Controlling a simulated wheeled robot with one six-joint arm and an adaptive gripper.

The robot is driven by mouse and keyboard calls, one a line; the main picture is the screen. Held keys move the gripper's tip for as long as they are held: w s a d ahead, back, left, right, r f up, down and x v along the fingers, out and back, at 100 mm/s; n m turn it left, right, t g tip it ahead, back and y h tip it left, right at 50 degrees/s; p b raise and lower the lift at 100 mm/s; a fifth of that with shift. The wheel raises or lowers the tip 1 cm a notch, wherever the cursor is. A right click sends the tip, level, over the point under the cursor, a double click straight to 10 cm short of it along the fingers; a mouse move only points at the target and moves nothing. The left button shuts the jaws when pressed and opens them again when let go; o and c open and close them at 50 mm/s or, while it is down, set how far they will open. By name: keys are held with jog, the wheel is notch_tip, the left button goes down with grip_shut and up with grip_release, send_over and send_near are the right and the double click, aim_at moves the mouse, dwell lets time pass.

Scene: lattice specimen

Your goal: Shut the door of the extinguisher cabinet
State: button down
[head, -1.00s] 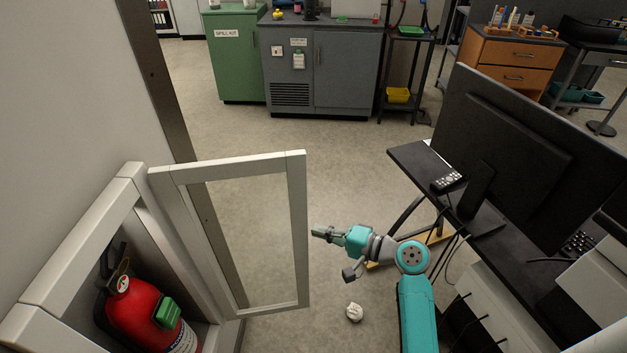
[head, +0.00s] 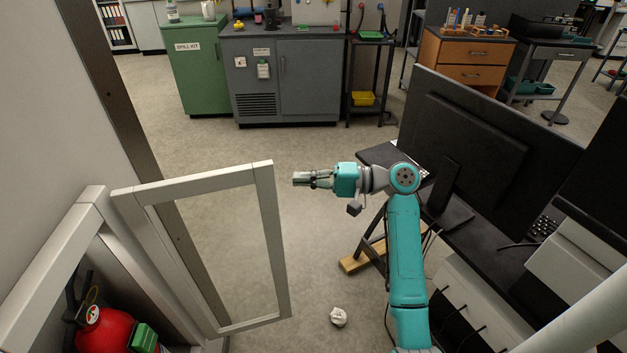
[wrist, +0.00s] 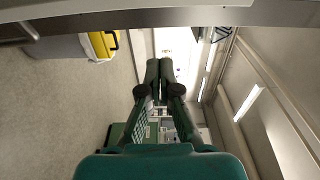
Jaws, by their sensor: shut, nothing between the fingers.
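The extinguisher cabinet (head: 60,262) is on the wall at the lower left of the head view. Its white-framed door (head: 268,225) stands wide open, swung out toward the middle of the picture. A red fire extinguisher (head: 105,330) is inside the cabinet, cut off by the bottom edge. My gripper (head: 297,179) is shut and empty. In the head view it is just right of the door's upper free corner; whether it touches the door I cannot tell. The wrist view shows the closed fingers (wrist: 159,64) with nothing between them.
A black desk with a monitor (head: 490,150) stands to the right of my arm. A crumpled white paper ball (head: 338,316) lies on the floor beside the door. A green spill kit cabinet (head: 190,70) and a grey cabinet (head: 308,80) stand at the back, with open floor before them.

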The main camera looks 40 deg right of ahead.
jog(key=a, duration=0.5)
jog(key=shift+a, duration=0.3)
jog(key=shift+s, duration=0.1)
